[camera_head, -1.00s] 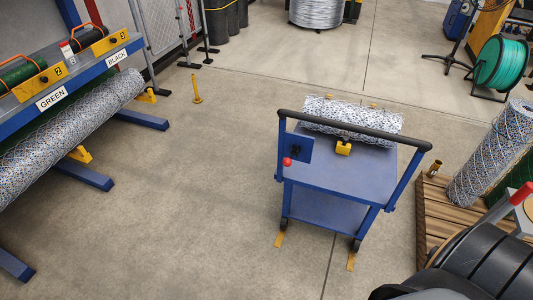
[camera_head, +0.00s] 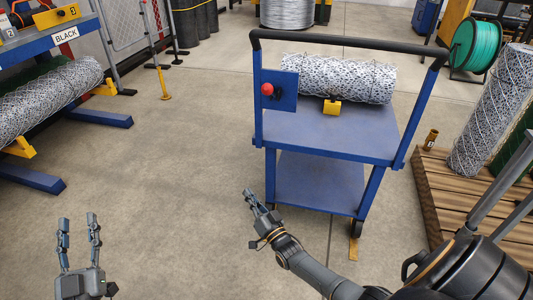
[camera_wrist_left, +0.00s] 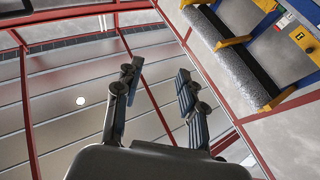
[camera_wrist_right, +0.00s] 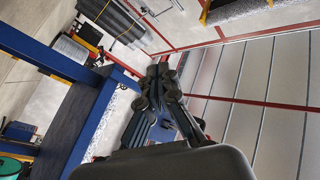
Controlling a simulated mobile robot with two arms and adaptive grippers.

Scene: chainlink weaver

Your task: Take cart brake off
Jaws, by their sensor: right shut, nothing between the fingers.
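The blue cart (camera_head: 330,130) stands upright in front of me with its black push handle (camera_head: 345,43) toward me. A blue plate (camera_head: 286,92) at its left handle post carries a lever with a red ball knob (camera_head: 267,89). My right gripper (camera_head: 249,192) is shut and empty, below and slightly left of the knob, apart from it and the cart. Its closed fingers show in the right wrist view (camera_wrist_right: 160,75). My left gripper (camera_head: 78,222) is open and empty at the lower left, far from the cart. Its spread fingers show in the left wrist view (camera_wrist_left: 155,75).
A mesh roll (camera_head: 340,78) lies on the cart's top behind a yellow block (camera_head: 332,106). A wooden pallet (camera_head: 440,190) with upright rolls stands close on the right. A blue rack (camera_head: 100,119) with a mesh roll is at the left.

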